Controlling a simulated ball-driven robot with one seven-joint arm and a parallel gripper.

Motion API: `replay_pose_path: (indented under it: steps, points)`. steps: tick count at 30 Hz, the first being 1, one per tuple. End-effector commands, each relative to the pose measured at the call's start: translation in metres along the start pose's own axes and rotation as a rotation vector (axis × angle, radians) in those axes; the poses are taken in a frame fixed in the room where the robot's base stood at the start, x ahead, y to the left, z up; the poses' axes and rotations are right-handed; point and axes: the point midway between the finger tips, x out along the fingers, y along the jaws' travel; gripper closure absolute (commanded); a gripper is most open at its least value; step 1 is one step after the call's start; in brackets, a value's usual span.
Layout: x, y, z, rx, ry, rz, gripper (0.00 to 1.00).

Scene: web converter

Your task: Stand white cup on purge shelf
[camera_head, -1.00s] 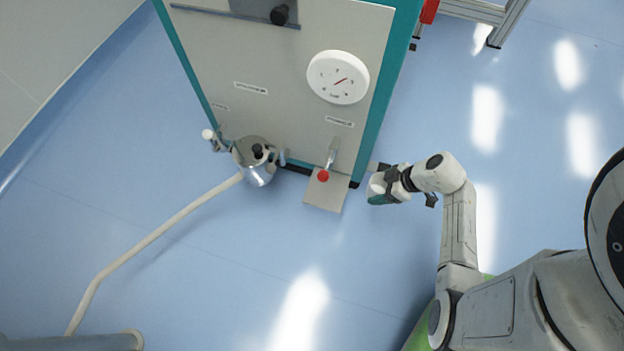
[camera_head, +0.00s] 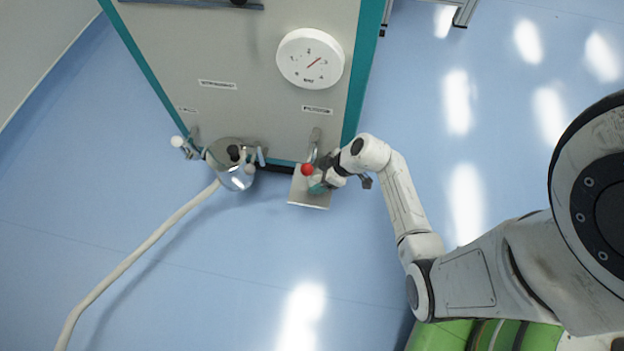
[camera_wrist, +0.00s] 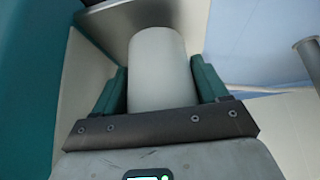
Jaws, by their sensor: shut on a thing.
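The white cup (camera_wrist: 160,65) is between the green fingers of my gripper (camera_wrist: 160,85) in the wrist view, and the fingers are shut on it. The purge shelf (camera_head: 309,195) is a small metal plate at the foot of the grey machine panel. In the head view my gripper (camera_head: 318,183) is at the shelf's right side, by the red knob. The cup is mostly hidden there by my gripper. The shelf plate also shows behind the cup in the wrist view (camera_wrist: 115,27). I cannot tell whether the cup touches the shelf.
A red-knobbed valve lever (camera_head: 307,169) stands over the shelf, close to my gripper. A metal pot-like fitting (camera_head: 237,177) with a hose (camera_head: 150,245) is to the left. A white dial (camera_head: 310,58) is on the panel above.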

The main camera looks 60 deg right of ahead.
Motion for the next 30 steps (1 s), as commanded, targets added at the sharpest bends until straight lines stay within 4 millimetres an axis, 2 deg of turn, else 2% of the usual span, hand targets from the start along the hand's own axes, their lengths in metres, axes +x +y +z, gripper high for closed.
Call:
replay_pose_path:
  steps: [1, 5, 18, 19, 26, 30]
  points:
    - [0.012, 0.000, -0.002, -0.004, 0.001, -0.001, 0.56]
    - [0.029, 0.000, -0.006, -0.003, 0.000, -0.001, 0.56]
    - [0.032, -0.001, -0.007, -0.001, 0.000, -0.001, 0.56]
    - [0.032, -0.001, -0.007, -0.002, 0.000, -0.001, 0.24]
    - [0.032, -0.001, -0.007, -0.001, 0.000, -0.001, 0.02]
    - [0.032, -0.001, -0.007, -0.001, 0.000, -0.001, 0.01]
